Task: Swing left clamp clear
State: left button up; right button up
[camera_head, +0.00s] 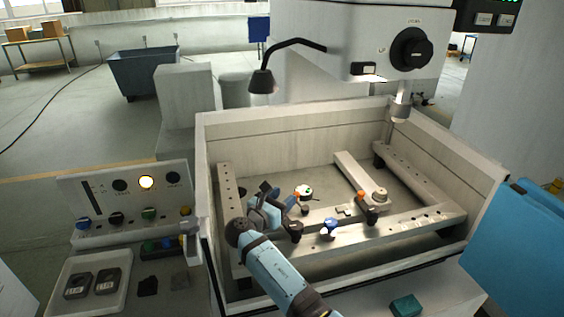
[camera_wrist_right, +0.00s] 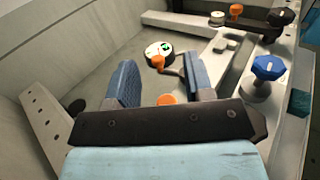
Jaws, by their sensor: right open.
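The left clamp shows a black knob (camera_head: 295,230) on the front rail of the machine tank. An orange knob shows beside my right gripper in the head view (camera_head: 297,194). My right gripper (camera_head: 279,196) is open, low over the tank at its left side. In the right wrist view its two blue fingers (camera_wrist_right: 162,88) stand apart. An orange piece (camera_wrist_right: 166,99) shows low between them, partly hidden by the palm. A second orange piece (camera_wrist_right: 158,62) lies farther out, by a round white disc with a green mark (camera_wrist_right: 159,49). Contact cannot be told. My left gripper is not in view.
A blue knob (camera_head: 328,228) stands right of the left clamp. The right clamp has a black knob (camera_head: 371,214) and an orange knob (camera_head: 361,195). Tank walls (camera_head: 290,128) surround the rails. The machine head with nozzle (camera_head: 401,104) and a lamp (camera_head: 262,80) hang above.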

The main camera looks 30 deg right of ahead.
notch_tip(320, 180, up, 16)
jog(key=shift+b, duration=0.45)
